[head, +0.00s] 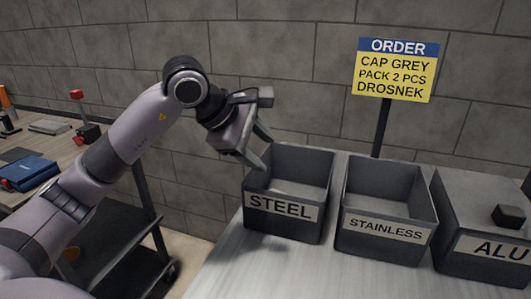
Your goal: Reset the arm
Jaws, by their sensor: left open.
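My left arm (128,140) comes in from the left and is raised and bent. My left gripper (262,148) is open, with its fingers pointing down at the upper left corner of the bin marked STEEL (291,232). I cannot tell whether the fingertips are over the rim or behind it. No object shows between the fingers. My right gripper is not in view.
The bin marked STAINLESS (380,246) and the bin marked ALU (470,266) stand to the right on the table (250,270). A dark block (508,216) is at the ALU bin. An order sign (396,70) stands behind. A workbench (50,146) is at left.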

